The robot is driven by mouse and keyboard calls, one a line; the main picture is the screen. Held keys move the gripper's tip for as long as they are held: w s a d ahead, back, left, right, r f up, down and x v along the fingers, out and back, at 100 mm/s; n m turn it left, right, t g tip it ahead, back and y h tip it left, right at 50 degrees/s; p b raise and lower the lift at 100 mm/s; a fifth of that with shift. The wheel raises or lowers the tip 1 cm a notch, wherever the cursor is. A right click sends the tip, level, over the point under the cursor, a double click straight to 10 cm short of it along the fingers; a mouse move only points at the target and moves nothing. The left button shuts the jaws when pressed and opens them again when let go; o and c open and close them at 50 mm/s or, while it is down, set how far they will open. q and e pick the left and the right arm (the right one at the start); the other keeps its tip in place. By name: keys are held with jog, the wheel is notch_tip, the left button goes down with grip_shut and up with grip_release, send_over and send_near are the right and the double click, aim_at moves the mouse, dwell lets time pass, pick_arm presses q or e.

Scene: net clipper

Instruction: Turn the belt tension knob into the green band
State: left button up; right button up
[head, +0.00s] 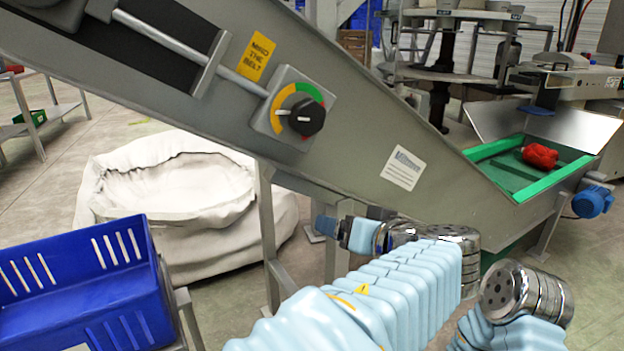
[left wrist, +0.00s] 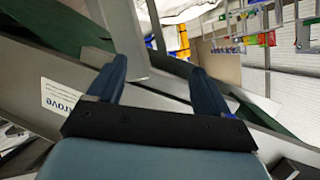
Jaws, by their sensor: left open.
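The black belt tension knob (head: 307,117) sits on a grey box (head: 263,117) on the side of the sloping conveyor. A coloured ring shows around it: yellow on the left, the green band (head: 309,91) at the top, and some red at the lower right. A small pale mark on the knob seems to face left, but it is too small to be sure. My left gripper (head: 325,226) is below the knob, apart from it, in front of the conveyor's lower edge. The left wrist view shows its two dark blue fingers (left wrist: 160,68) spread and empty. My right gripper is out of view.
The grey conveyor side (head: 360,140) runs down to the right, to a green-edged hopper with a red item (head: 540,156). A blue crate (head: 80,290) is at lower left. A large white sack (head: 180,195) stands behind it. Steel legs (head: 268,235) stand under the conveyor.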

aim_at(312, 121)
pick_arm(q)
jog(key=s+d+r+n+t+y, duration=0.1)
jog(key=s+r+n+t, duration=0.15)
jog(key=s+r, duration=0.5)
jog(key=s+r+n+t+y, duration=0.15)
jog(key=s+r+n, duration=0.3)
jog(key=r, duration=0.65)
jog(key=shift+m, duration=0.4)
jog(key=x, duration=0.4)
jog(key=p+x, duration=0.1)
jog(key=x, duration=0.8)
jog(key=shift+s+a+r+p, duration=0.1)
jog(key=shift+a+r+p, duration=0.05)
jog(key=shift+a+p, duration=0.2)
jog(key=shift+d, duration=0.1)
jog(key=c, duration=1)
